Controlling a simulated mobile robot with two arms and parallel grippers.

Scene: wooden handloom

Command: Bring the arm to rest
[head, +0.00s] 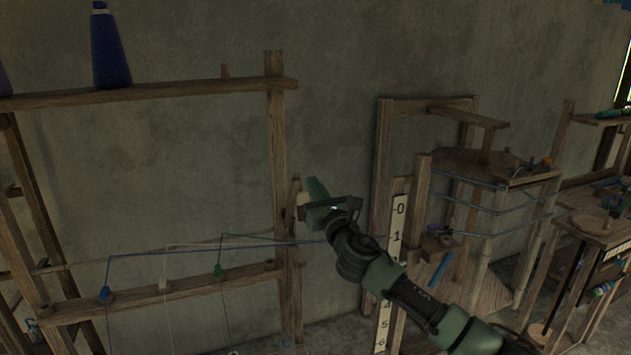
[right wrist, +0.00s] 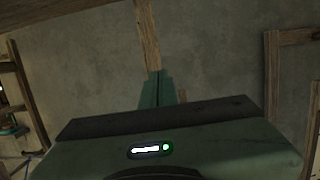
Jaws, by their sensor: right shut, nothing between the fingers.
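My right arm reaches up from the lower right in the head view. Its right gripper (head: 316,190) is raised in front of the wall, close to a wooden post (head: 277,130) of the loom frame in the picture. I cannot tell whether it touches the post. In the right wrist view the green fingers of the right gripper (right wrist: 158,78) are together, with nothing between them. My left gripper is not in view.
A shelf (head: 170,88) holds a blue thread cone (head: 110,50). A lower rail (head: 150,304) carries pegs with threads running toward my right arm. A numbered scale (head: 398,225) stands just behind the arm. A workbench (head: 600,222) is at right.

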